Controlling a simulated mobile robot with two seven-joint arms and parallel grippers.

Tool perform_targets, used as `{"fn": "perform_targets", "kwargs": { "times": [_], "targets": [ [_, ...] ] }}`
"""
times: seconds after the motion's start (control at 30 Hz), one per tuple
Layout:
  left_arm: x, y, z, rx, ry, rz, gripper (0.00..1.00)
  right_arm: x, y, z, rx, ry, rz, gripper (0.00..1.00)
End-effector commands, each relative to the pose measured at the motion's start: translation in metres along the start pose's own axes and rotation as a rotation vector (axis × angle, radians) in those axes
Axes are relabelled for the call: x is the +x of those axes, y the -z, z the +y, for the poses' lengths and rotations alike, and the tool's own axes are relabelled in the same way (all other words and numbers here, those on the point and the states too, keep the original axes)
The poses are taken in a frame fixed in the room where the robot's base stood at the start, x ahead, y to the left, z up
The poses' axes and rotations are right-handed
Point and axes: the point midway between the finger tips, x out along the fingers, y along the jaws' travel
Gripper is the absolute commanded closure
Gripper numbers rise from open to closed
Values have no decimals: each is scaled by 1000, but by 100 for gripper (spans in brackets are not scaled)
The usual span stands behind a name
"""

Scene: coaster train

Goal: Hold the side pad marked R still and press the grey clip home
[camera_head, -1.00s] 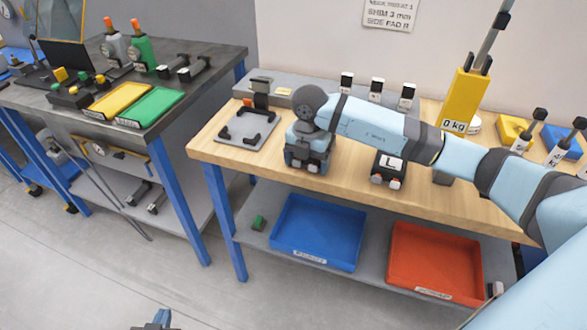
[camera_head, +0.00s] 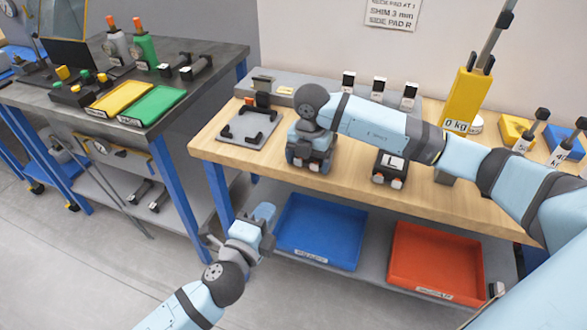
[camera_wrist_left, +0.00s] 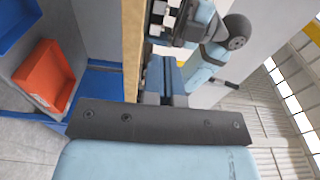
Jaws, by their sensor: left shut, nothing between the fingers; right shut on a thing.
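My right gripper (camera_head: 308,164) points down over the front left part of the wooden bench. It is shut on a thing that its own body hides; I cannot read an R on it. My left gripper (camera_head: 264,215) is shut and empty, in front of the bench and below the level of its top. Its fingers (camera_wrist_left: 165,98) also show in the left wrist view, beside the bench edge. A black block with a white label (camera_head: 390,161) stands on the bench to the right of my right gripper. I cannot make out the grey clip.
A grey plate with black corner brackets (camera_head: 238,128) lies at the bench's left end. The bench (camera_head: 222,158) has a lower shelf with a blue bin (camera_head: 320,225) and a red bin (camera_head: 435,265). A yellow 0 kg block (camera_head: 466,98) stands at the right.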

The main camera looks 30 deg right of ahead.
Motion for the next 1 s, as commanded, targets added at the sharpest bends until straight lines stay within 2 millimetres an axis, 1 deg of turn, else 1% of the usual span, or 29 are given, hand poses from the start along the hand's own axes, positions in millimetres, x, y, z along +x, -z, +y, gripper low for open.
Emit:
{"fn": "perform_targets", "kwargs": {
  "times": [0.37,0.47,0.53,0.67,0.8,1.0],
  "targets": [
    [1,1,0,18,1,6,100,0,0,0,0,-1,0,49],
    [5,2,-1,17,2,6,100,0,0,0,0,-1,0,49],
    [12,2,-1,17,2,6,100,0,0,0,0,-1,0,49],
    [34,2,-1,17,3,7,100,0,0,0,0,-1,0,49],
    [64,2,-2,18,3,6,100,0,0,0,0,-1,0,49],
    [105,3,-1,16,2,6,100,0,0,0,0,-1,0,49]
  ]
}}
